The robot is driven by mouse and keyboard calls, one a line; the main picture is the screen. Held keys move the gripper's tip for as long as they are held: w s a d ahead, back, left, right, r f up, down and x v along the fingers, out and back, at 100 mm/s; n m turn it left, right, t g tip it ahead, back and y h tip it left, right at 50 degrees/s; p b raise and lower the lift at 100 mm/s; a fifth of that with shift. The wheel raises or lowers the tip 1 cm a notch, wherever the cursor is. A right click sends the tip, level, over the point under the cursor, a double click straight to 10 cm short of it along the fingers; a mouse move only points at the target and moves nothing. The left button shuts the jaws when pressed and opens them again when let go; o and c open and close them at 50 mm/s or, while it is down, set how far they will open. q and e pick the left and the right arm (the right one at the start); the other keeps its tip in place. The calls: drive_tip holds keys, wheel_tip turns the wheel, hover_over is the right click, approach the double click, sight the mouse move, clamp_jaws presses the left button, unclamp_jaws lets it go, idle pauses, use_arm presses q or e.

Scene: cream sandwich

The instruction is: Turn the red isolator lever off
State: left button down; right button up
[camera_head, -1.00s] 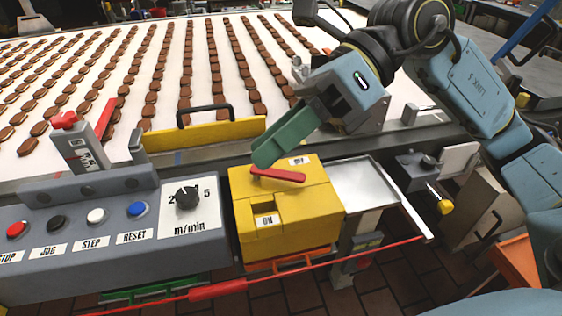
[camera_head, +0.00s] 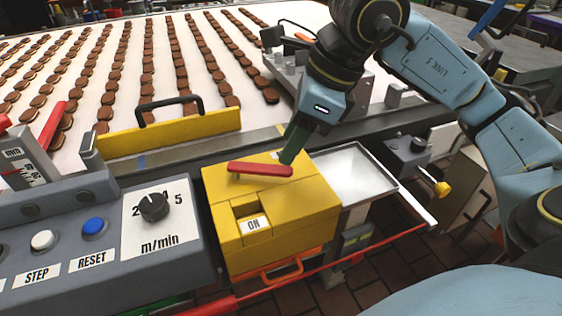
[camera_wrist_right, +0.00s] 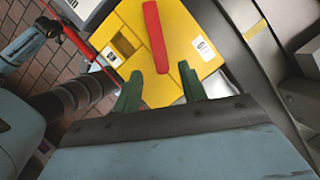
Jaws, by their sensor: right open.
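The red isolator lever (camera_head: 260,169) lies across the top of a yellow box (camera_head: 285,208), running left to right in the head view. The box has an ON label (camera_head: 254,224) at its front; another label behind the lever is partly hidden by my gripper. My right gripper (camera_head: 290,155) has its green fingers low at the lever's right end. In the right wrist view the gripper (camera_wrist_right: 160,80) is open, its fingers on either side of the near end of the lever (camera_wrist_right: 155,37). I cannot tell whether they touch it. My left gripper is not in view.
A grey control panel (camera_head: 75,262) with buttons and a speed knob (camera_head: 153,207) stands left of the box. A metal tray (camera_head: 358,172) is at its right. Behind are a yellow guard (camera_head: 170,133) with a black handle and the white conveyor (camera_head: 205,60) with brown biscuits.

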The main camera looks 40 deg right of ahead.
sight(275, 168)
drive_tip(key=shift+b+x, duration=0.45)
drive_tip(key=shift+x, duration=1.95)
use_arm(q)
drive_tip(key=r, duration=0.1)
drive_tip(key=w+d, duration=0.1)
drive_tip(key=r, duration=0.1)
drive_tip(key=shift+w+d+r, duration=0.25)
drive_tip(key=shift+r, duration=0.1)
use_arm(e)
clamp_jaws()
